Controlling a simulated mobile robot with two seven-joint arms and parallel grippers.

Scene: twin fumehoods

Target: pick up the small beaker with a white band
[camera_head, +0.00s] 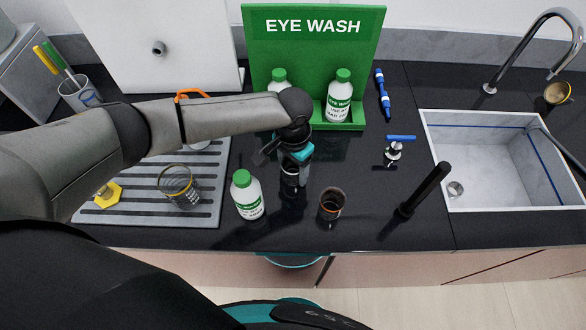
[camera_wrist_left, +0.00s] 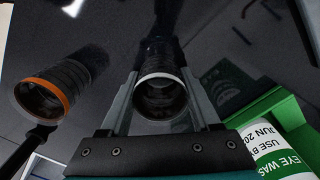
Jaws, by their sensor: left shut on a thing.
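The small beaker with a white band (camera_head: 290,177) is dark glass and stands on the black worktop or just above it; I cannot tell which. My left gripper (camera_head: 293,165) reaches down from above and is shut on it. In the left wrist view the beaker's white-banded rim (camera_wrist_left: 160,78) sits between the two fingers of my left gripper (camera_wrist_left: 162,88). The gripper hides part of the beaker in the head view. My right gripper is not in view.
A similar beaker with an orange-brown band (camera_head: 331,204) stands close to the right. A green-capped bottle (camera_head: 247,198) is close to the left. The green eye wash stand (camera_head: 312,55) is behind. A black rod (camera_head: 424,190) and sink (camera_head: 490,165) lie right; a drying mat (camera_head: 150,205) is left.

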